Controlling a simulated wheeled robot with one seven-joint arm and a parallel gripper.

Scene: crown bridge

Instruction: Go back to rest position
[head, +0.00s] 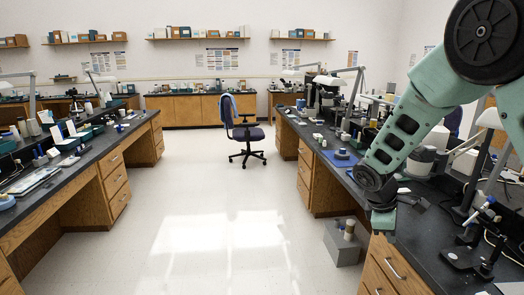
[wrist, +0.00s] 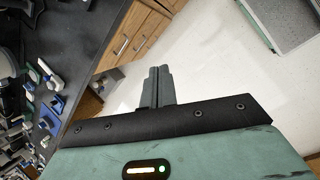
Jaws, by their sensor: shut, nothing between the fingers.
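My gripper shows in the wrist view (wrist: 158,72) with its two grey fingers pressed together and nothing between them. It points out over the pale floor, beside the wooden drawers of a bench. In the head view my green arm comes down from the upper right, and its end (head: 383,222) hangs by the front edge of the right bench (head: 420,225). The fingers are too small to make out there.
A blue mat (head: 340,159) and a microscope lie farther along the right bench. A grey box (head: 343,243) stands on the floor below it. An office chair (head: 246,132) stands in the aisle. The left bench (head: 75,165) is cluttered. The aisle floor (head: 195,225) is clear.

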